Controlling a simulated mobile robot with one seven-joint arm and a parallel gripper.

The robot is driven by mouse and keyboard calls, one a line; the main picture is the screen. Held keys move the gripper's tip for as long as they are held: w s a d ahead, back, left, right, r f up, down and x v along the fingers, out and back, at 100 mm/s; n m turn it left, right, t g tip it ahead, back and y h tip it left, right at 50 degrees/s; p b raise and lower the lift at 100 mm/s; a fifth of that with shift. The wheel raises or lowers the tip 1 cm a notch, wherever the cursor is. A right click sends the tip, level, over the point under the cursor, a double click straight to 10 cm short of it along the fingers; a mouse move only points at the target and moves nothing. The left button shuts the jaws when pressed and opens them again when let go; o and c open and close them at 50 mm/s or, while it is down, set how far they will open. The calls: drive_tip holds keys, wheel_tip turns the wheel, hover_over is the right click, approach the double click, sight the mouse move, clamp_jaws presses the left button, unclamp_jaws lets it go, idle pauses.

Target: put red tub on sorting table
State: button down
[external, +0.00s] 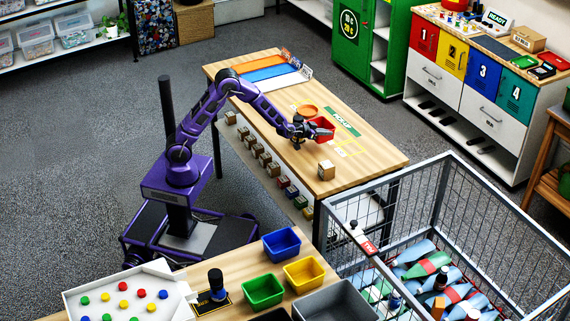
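The red tub (324,127) is over the right-hand part of a long wooden table (350,172), right at the end of my arm. My gripper (309,130) is at the tub's left side and seems to touch it. The fingers are too small and dark to show whether they are closed on the tub. I cannot tell if the tub rests on the tabletop or is held just above it. A second wooden table (235,262) in front bears a blue tub (282,244), a yellow tub (305,273) and a green tub (263,290). No label shows which is the sorting table.
An orange round dish (307,110), a green sign (342,122) and a small cardboard box (326,170) are near my gripper. Blue and orange trays (265,73) lie at the far end. A wire cage of bottles (445,175) stands at right. The table's near right corner is bare.

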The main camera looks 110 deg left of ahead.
drive_tip(key=shift+f+b, duration=0.35)
drive_tip(key=shift+f, duration=2.05)
drive_tip(key=shift+f, duration=0.2)
drive_tip(key=c, duration=1.1)
unclamp_jaws()
drive_tip(key=shift+r, duration=0.25)
drive_tip(key=shift+o, duration=0.3)
drive_tip(key=v, duration=1.1)
drive_tip(key=shift+d+p, duration=0.15)
drive_tip(key=shift+p, duration=0.3)
drive_tip(key=shift+o, duration=0.3)
drive_tip(key=shift+s+d+r, duration=0.15)
drive_tip(key=shift+s+d, duration=0.05)
drive_tip(key=shift+s, duration=0.1)
